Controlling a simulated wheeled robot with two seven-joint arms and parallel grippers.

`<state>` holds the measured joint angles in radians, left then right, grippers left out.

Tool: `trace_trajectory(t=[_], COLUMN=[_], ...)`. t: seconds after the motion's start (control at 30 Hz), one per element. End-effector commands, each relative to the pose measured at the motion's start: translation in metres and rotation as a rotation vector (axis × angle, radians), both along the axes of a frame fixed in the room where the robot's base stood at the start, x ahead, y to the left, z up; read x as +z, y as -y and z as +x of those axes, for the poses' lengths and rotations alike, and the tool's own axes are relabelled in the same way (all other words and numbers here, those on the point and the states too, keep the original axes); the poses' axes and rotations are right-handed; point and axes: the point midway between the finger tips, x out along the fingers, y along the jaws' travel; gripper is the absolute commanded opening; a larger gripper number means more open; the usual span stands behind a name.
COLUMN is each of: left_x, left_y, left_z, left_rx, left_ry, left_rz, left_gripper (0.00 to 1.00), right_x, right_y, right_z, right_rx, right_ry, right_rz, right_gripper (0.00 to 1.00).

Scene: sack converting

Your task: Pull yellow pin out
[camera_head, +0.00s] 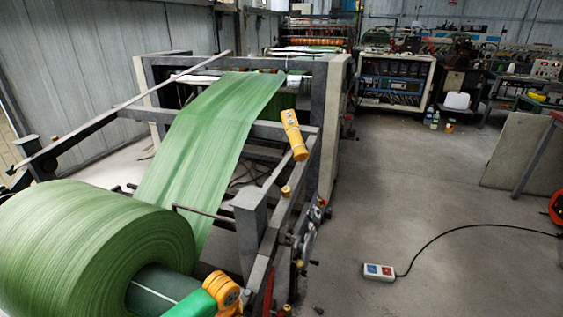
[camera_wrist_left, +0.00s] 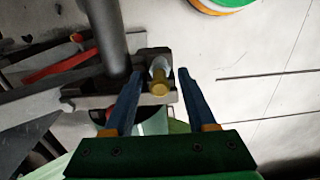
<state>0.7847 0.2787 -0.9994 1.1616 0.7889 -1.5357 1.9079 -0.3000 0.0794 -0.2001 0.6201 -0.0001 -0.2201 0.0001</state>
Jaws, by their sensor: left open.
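My left gripper (camera_wrist_left: 155,76) is open, with one blue finger on each side of the pin head. Visible gaps separate the fingers from the head; I cannot tell the depth between them. In the head view several small yellow knobs sit along the unwind frame, one on top of its side rail (camera_head: 286,191); I cannot tell which is this pin. My right gripper is not in view.
A large green fabric roll (camera_head: 90,250) fills the lower left, its web (camera_head: 210,140) running up over the frame. A yellow pendant (camera_head: 294,135) hangs at the frame. A switch box (camera_head: 379,271) with a black cable lies on the otherwise open floor at right.

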Motion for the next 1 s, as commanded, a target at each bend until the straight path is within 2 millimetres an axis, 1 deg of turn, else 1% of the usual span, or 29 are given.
trace_trajectory(t=[0.23, 0.27, 0.3, 0.37, 0.4, 0.43, 0.47, 1.0], left_x=[-0.0002, -0.0002, -0.0002, -0.0002, -0.0002, -0.0002, -0.0001, -0.0001], left_y=[0.0003, 0.0003, 0.0002, 0.0002, 0.0002, 0.0002, 0.0002, 0.0002], left_z=[-0.0001, -0.0001, -0.0001, -0.0001, -0.0001, -0.0001, -0.0001, 0.0], left_rx=[0.0, 0.0, 0.0, 0.0, 0.0, 0.0, 0.0, 0.0], left_ry=[0.0, 0.0, 0.0, 0.0, 0.0, 0.0, 0.0, 0.0], left_rz=[-0.001, -0.001, -0.001, -0.001, 0.0, 0.0, 0.0, -0.001], left_gripper=[0.57, 0.51, 0.4, 0.24, 0.13, 0.05, 0.0, 0.0], right_x=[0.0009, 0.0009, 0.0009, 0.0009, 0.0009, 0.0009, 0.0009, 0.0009], right_y=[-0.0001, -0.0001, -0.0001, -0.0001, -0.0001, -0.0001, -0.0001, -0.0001], right_z=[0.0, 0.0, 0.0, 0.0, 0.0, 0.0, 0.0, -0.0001], right_rx=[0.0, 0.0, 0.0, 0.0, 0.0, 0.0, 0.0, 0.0], right_ry=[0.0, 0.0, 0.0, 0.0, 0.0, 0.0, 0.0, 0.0], right_rz=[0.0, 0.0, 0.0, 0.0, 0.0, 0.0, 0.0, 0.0], right_gripper=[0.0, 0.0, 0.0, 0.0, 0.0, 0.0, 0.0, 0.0])
